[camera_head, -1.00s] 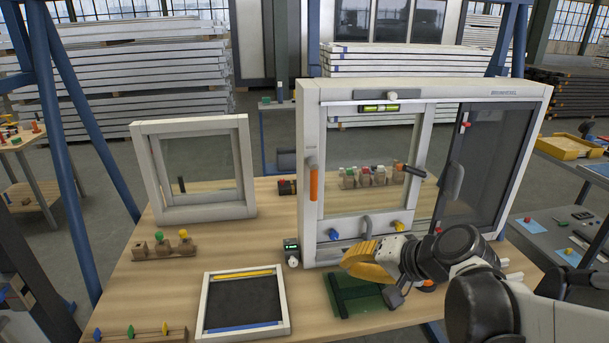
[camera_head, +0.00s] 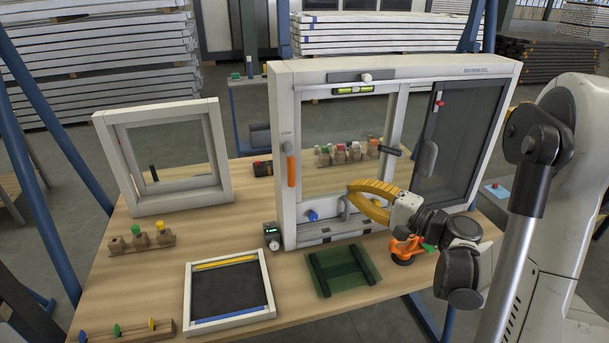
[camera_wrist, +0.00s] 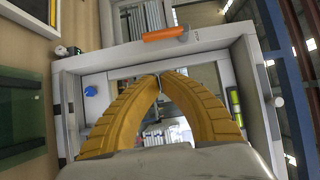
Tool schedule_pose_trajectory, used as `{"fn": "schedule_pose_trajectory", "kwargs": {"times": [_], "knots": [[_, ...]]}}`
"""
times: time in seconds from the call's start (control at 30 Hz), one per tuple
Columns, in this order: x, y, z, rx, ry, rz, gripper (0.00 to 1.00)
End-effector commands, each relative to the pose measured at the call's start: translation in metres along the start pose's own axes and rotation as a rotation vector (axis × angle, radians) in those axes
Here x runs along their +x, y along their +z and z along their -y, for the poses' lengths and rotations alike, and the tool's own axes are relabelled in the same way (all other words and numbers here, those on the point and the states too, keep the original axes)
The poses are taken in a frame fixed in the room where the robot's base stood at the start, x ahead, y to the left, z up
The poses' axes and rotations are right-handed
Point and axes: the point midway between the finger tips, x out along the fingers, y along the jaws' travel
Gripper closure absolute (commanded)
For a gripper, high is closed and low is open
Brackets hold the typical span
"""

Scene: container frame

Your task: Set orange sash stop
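The orange stop (camera_head: 291,168) is an upright bar on the left jamb of the large white window frame (camera_head: 284,110). It also shows in the wrist view as an orange bar (camera_wrist: 165,34) lying across the top, beyond my fingertips and apart from them. My gripper (camera_head: 351,187) has curved yellow fingers and is in front of the lower part of the window, right of the orange stop. In the wrist view its fingertips (camera_wrist: 160,76) meet, with nothing seen between them.
A blue knob (camera_head: 312,215) sits on the lower rail, and a black handle (camera_head: 390,150) sticks out at the right. A small dark device (camera_head: 271,236) stands by the frame's lower left corner. A green mat (camera_head: 345,270) and an orange-based item (camera_head: 404,250) lie in front.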

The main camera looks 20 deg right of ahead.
Motion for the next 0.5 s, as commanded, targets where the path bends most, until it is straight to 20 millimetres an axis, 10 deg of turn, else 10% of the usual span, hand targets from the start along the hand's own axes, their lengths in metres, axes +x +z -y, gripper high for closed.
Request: {"fn": "schedule_pose_trajectory", "kwargs": {"times": [0.5], "knots": [[0.07,0.002,-0.002,0.0,0.001,0.005,1.0]]}}
